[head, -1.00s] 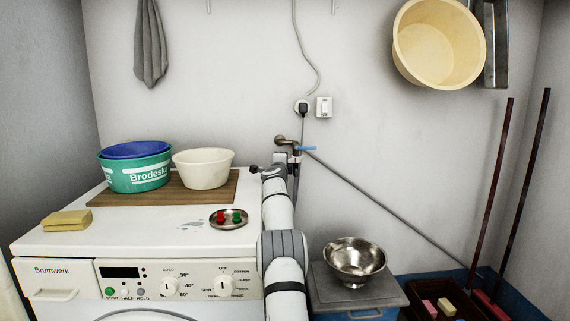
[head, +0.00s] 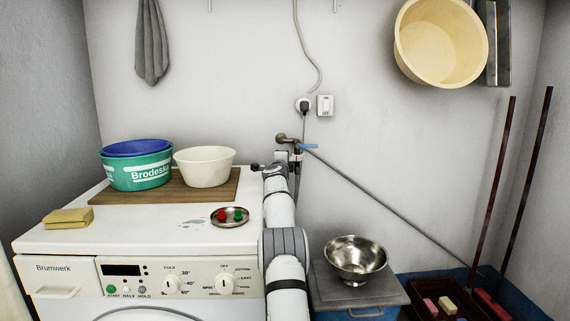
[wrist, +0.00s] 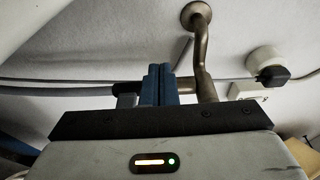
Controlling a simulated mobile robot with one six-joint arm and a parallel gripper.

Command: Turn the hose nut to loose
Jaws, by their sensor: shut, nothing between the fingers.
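The grey hose (head: 375,200) runs from beside the tap down to the right. I cannot make out the hose nut clearly; the fingers and my wrist cover part of that area.
The washing machine (head: 140,240) stands left of my arm, with a wooden board (head: 110,193), tubs and a small dish (head: 230,224) on top. A metal bowl (head: 356,260) sits at lower right. A plug and switch (head: 325,105) are on the wall above the tap.

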